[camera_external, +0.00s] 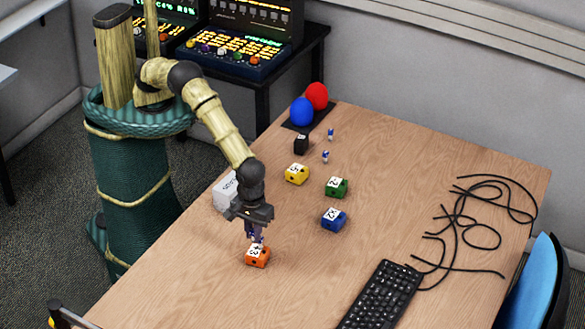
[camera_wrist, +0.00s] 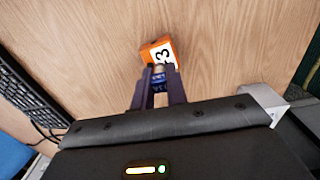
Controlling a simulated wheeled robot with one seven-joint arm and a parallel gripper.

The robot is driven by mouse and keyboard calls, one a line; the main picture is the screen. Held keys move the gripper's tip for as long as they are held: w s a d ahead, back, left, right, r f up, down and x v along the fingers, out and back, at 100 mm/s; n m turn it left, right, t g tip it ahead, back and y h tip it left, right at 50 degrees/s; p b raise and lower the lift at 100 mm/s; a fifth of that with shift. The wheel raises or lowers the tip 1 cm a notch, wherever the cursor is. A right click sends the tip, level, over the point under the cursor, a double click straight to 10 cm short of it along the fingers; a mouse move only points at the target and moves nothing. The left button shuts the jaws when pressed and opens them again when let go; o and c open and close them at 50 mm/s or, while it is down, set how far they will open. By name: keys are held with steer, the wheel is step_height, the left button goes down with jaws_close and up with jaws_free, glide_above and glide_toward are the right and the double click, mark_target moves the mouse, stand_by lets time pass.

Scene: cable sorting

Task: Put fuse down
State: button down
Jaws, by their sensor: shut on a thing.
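My gripper (camera_external: 257,238) is shut on a small blue and white fuse (camera_wrist: 158,80), just above the orange block (camera_external: 258,260). In the wrist view the fuse sits between the fingertips of my gripper (camera_wrist: 160,88), in front of the orange block (camera_wrist: 146,53) with its white numbered top. I cannot tell whether the fuse touches the block. Two similar fuses stand on the table, one farther back (camera_external: 330,134) and one nearer (camera_external: 325,157).
On the wooden table (camera_external: 440,150) are yellow (camera_external: 297,176), green (camera_external: 336,189) and blue (camera_external: 333,222) numbered blocks, a black block (camera_external: 301,146) and a white box (camera_external: 226,193). Red and blue balls sit at the back. A keyboard (camera_external: 382,296) and loose black cables (camera_external: 462,222) lie right.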

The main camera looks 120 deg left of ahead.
mark_target(254, 255)
steer(key=shift+f, duration=0.4)
steer(key=shift+f, duration=1.85)
steer(key=shift+f, duration=0.2)
steer(key=c, duration=1.4)
jaws_free()
steer(key=shift+r, duration=0.1)
step_height(254, 255, up, 11)
steer(key=shift+r+b, duration=0.2)
steer(key=shift+b, duration=0.15)
steer(key=shift+r, duration=0.4)
